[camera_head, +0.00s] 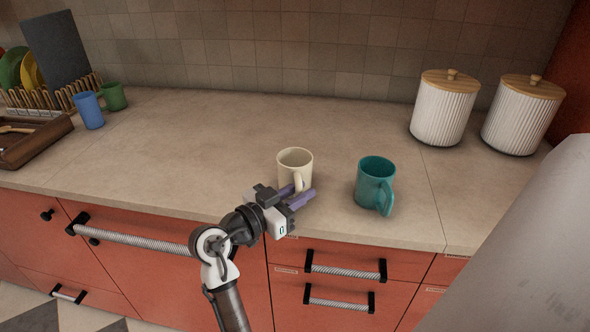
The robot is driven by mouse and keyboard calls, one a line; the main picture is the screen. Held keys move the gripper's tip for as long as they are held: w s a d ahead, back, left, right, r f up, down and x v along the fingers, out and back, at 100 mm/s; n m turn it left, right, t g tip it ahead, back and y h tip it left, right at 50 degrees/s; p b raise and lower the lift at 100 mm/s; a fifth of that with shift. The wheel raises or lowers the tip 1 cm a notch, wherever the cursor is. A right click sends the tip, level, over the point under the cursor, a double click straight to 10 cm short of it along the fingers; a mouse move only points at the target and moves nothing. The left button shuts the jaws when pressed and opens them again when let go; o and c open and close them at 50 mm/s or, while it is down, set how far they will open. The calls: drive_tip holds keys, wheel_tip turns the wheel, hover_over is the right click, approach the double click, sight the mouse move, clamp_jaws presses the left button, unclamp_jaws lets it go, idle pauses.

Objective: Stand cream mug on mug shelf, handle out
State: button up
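The cream mug (294,160) stands upright on the counter near the front edge, its handle (298,181) facing my arm. My gripper (296,193) is at the handle's side of the mug, its two purple fingers on either side of the handle. A small gap seems to show between the fingers, but whether they are closed on the handle cannot be made out. The mug's lower front is partly hidden by the fingers. No mug shelf can be made out in this view.
A teal mug (375,180) stands just right of the cream one. Two ribbed canisters (440,112) (517,120) stand at the back right. Blue (90,111) and green (114,97) mugs, a dish rack (50,98) and a brown tray (38,142) are at left. The counter (200,150) between is clear.

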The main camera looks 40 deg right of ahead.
drive_tip(key=shift+c, duration=0.4)
clamp_jaws()
wheel_tip(320, 180, up, 20)
drive_tip(key=b, duration=0.1)
idle(0.5)
